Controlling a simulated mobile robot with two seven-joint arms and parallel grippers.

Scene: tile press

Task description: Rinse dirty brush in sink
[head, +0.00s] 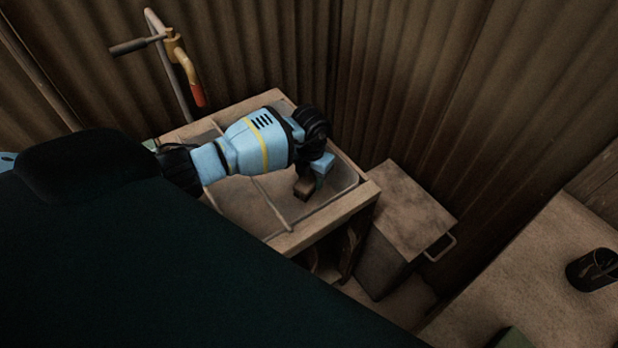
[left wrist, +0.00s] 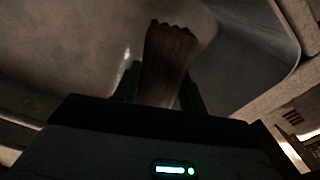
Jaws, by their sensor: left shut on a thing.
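My left gripper (head: 312,172) is over the right basin of the sink (head: 357,197), pointing down into it. It is shut on a brown brush (head: 304,189), whose end shows below the fingers. In the left wrist view the brush (left wrist: 169,55) stands out between the two dark fingers, with the grey basin (left wrist: 240,60) behind it. I cannot tell whether the brush touches the basin floor. The tap (head: 180,60), with an orange-red spout end, stands behind the sink at the left. No water stream is visible. My right gripper is not in view.
A grey bin (head: 405,210) with a handle stands right of the sink. A counter (head: 545,285) at lower right holds a black cup (head: 594,269). Corrugated walls close in behind. A dark part of my own body covers the lower left.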

